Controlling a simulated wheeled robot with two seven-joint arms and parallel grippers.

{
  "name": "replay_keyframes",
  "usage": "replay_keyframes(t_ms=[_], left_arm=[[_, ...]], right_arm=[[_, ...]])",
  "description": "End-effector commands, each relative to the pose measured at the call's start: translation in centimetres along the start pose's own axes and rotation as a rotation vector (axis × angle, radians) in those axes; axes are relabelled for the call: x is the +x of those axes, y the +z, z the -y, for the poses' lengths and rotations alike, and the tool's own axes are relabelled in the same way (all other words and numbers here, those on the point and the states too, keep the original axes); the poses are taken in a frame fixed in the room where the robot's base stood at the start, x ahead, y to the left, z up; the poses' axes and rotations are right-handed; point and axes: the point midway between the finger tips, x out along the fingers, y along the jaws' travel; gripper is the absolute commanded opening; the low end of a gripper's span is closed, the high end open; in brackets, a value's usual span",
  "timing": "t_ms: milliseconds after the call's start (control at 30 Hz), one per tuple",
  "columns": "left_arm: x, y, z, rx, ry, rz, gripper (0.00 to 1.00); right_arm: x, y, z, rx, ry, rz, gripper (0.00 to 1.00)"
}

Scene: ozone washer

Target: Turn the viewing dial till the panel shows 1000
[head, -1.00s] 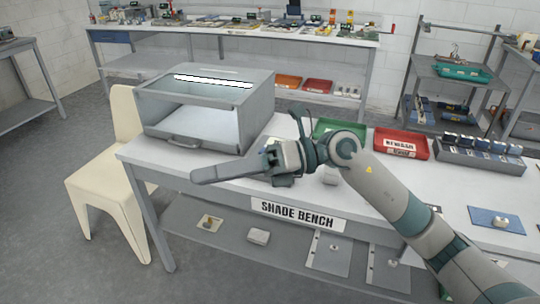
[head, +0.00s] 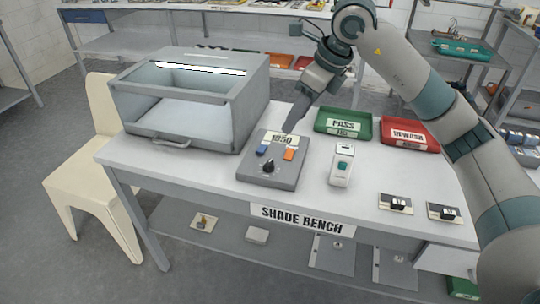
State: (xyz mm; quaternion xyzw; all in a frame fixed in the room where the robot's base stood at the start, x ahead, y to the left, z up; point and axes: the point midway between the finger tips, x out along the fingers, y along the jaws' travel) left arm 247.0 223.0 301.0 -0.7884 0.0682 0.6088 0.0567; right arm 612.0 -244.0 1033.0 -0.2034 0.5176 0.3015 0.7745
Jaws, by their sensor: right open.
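A grey control box (head: 252,175) lies on the bench with a small display panel (head: 281,138) at its back that seems to read 1050. A black dial (head: 268,166) sits near its front, below a blue button (head: 262,150) and an orange button (head: 289,154). My right gripper (head: 297,114) is above and behind the box's right back corner, pointing down and left, apart from the dial. It is open and empty; its fingers overlap, seen edge-on. My left gripper is out of view.
A grey viewing cabinet (head: 190,135) stands left of the box. A green PASS tray (head: 325,124) and a red REWASH tray (head: 428,135) lie behind right. A white handheld device (head: 341,168) stands right of the box.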

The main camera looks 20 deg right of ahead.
Motion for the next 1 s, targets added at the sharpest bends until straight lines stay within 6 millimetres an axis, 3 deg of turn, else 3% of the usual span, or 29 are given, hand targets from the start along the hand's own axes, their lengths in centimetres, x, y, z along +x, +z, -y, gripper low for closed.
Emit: replay_keyframes(t_ms=[267, 467, 1000], left_arm=[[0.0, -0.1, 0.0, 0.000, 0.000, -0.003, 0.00], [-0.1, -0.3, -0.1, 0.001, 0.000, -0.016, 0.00], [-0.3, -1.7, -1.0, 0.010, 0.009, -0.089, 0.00]], right_arm=[[0.5, 0.0, -0.1, 0.000, 0.003, 0.000, 0.44], [2.3, 0.0, -0.1, 0.000, 0.005, -0.001, 0.44], [11.6, 0.0, -0.2, 0.001, 0.007, -0.001, 0.44]])
